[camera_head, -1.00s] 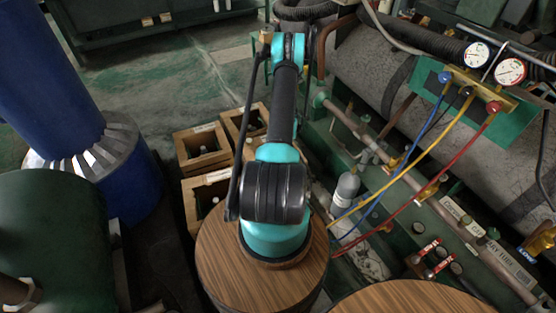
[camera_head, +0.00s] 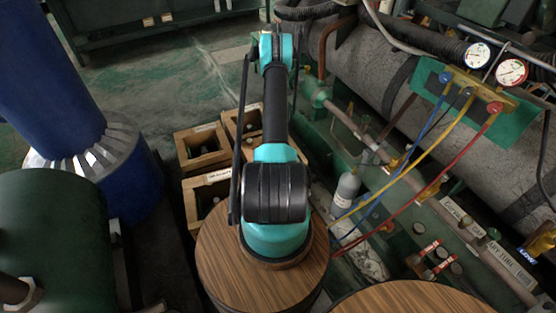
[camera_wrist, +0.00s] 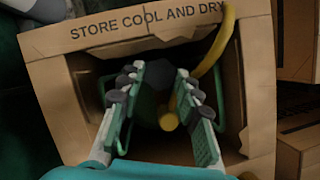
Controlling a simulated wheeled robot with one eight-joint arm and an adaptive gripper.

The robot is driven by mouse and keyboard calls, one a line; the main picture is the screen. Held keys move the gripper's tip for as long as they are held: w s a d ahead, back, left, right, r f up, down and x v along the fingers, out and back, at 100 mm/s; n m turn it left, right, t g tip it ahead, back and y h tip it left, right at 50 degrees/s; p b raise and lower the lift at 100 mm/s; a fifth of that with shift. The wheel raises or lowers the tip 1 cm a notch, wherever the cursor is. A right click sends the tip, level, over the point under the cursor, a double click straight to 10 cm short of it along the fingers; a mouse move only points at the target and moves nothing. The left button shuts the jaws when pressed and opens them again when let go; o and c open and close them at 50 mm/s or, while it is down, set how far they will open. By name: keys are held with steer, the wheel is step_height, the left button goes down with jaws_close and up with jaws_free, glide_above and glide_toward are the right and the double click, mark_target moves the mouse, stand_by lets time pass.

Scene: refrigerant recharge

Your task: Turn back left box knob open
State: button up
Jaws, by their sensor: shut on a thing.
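In the wrist view, an open cardboard-brown box (camera_wrist: 62,90) marked "STORE COOL AND DRY" surrounds my gripper (camera_wrist: 162,82). Its fingers reach down inside the box and are closed around a dark part in the middle, where the knob sits. The knob itself is mostly hidden by the pads and shadow. A yellow round-ended fitting (camera_wrist: 169,122) shows just below, between the fingers. In the head view, the back left box (camera_head: 201,147) is one of several open wooden boxes left of my arm. My gripper is hidden there.
A yellow hose (camera_wrist: 216,52) curves into the box beside the right finger. Another box (camera_wrist: 296,40) stands close on the right. In the head view, a gauge manifold (camera_head: 478,82) with blue, yellow and red hoses and a grey bottle (camera_head: 347,188) are to the right.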

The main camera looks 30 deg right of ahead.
steer(key=n+h, duration=0.1)
steer(key=n, duration=0.4)
steer(key=shift+w+a+g+h, duration=0.1)
steer(key=shift+a+g+h, duration=0.1)
steer(key=shift+g+h, duration=0.15)
steer(key=shift+h, duration=0.25)
steer(key=o, duration=1.1)
steer(key=shift+o, duration=0.2)
steer(key=v, duration=1.2)
